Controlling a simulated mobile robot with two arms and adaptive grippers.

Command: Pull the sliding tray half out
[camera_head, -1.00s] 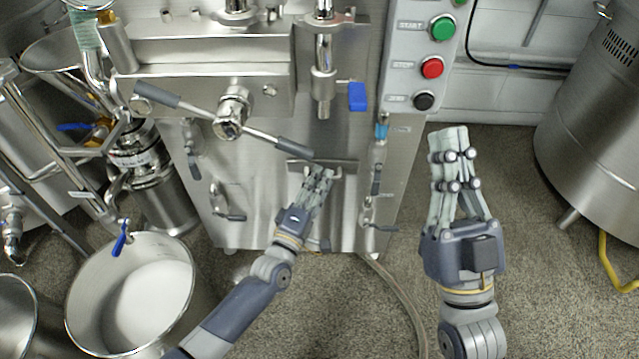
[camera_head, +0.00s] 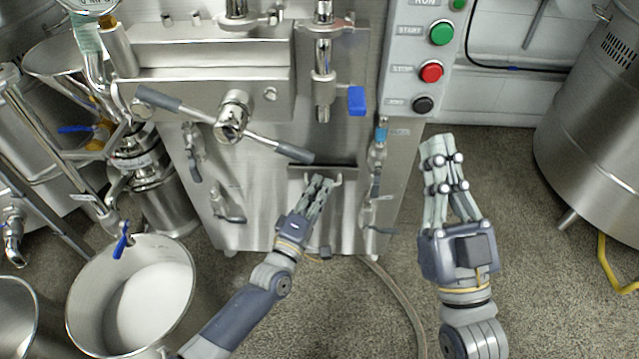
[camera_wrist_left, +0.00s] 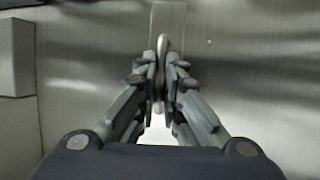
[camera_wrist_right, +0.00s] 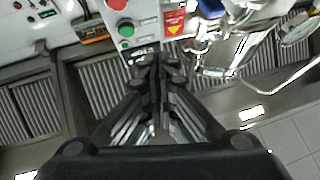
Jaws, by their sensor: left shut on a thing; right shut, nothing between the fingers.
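The sliding tray (camera_head: 298,182) is a steel drawer low in the front of the mill cabinet, with a dark strip along its top edge. Its small curved handle (camera_head: 337,181) is on the front face. My left gripper (camera_head: 324,182) is shut on this handle. In the left wrist view the handle (camera_wrist_left: 161,45) passes between the fingers (camera_wrist_left: 160,85), against a brushed steel face. How deep the tray sits in the cabinet is hard to tell. My right gripper (camera_head: 437,145) is shut and empty, right of the cabinet; its closed fingers also show in the right wrist view (camera_wrist_right: 156,65).
A long lever (camera_head: 265,142) crosses the cabinet above the tray. A blue-handled valve (camera_head: 357,101) and button panel (camera_head: 409,75) are above right. An open steel pot (camera_head: 76,312) stands at lower left. A hose (camera_head: 408,308) runs over the floor. A large steel vessel (camera_head: 590,140) stands right.

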